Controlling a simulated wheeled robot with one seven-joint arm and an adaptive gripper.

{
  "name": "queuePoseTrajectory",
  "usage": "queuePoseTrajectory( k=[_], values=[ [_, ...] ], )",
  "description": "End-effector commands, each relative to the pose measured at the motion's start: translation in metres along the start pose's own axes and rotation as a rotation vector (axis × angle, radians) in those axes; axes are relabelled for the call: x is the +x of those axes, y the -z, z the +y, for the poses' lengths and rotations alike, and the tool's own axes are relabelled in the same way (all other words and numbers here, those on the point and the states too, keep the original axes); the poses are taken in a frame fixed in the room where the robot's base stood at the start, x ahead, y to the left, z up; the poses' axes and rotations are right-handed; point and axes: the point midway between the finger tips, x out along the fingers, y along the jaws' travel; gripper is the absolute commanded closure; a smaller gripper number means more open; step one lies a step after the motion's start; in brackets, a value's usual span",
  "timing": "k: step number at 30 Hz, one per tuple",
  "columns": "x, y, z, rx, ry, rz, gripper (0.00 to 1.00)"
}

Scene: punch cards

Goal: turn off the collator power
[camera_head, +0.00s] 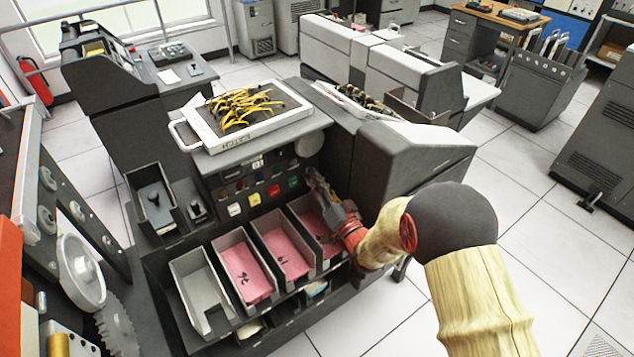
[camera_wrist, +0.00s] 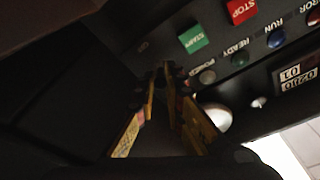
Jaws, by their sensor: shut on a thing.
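The collator (camera_head: 345,150) is a dark grey machine with a sloped control panel (camera_head: 225,192). In the wrist view the panel has a green START button (camera_wrist: 193,39), a red STOP button (camera_wrist: 241,10) and a grey lamp (camera_wrist: 207,77) beside the partly hidden POWER label. My gripper (camera_head: 315,180) is at the panel's right end. In the wrist view my gripper (camera_wrist: 161,76) has its yellow-marked fingers converging close to the panel, left of the lamp. It is shut on a small dark part there, seemingly the power switch, mostly hidden by the fingertips.
A white tray of yellow wires (camera_head: 247,110) lies on top of the collator. Card pockets (camera_head: 200,285), several with pink cards, stand below the panel. A grey machine (camera_head: 130,95) stands behind left. Tiled floor (camera_head: 535,235) is open at right.

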Motion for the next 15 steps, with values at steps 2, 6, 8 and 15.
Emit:
queuePoseTrajectory(
  k=[2,6,8,15],
  values=[
    [0.0001,0.0001,-0.0006,0.0,0.001,-0.001,1.0],
    [0.0001,0.0,-0.0006,0.0,0.001,-0.001,0.86],
    [0.0001,0.0,-0.0005,0.0,0.0,-0.001,0.83],
    [0.0,0.0,-0.0003,0.0,0.0,-0.001,0.71]
  ],
)
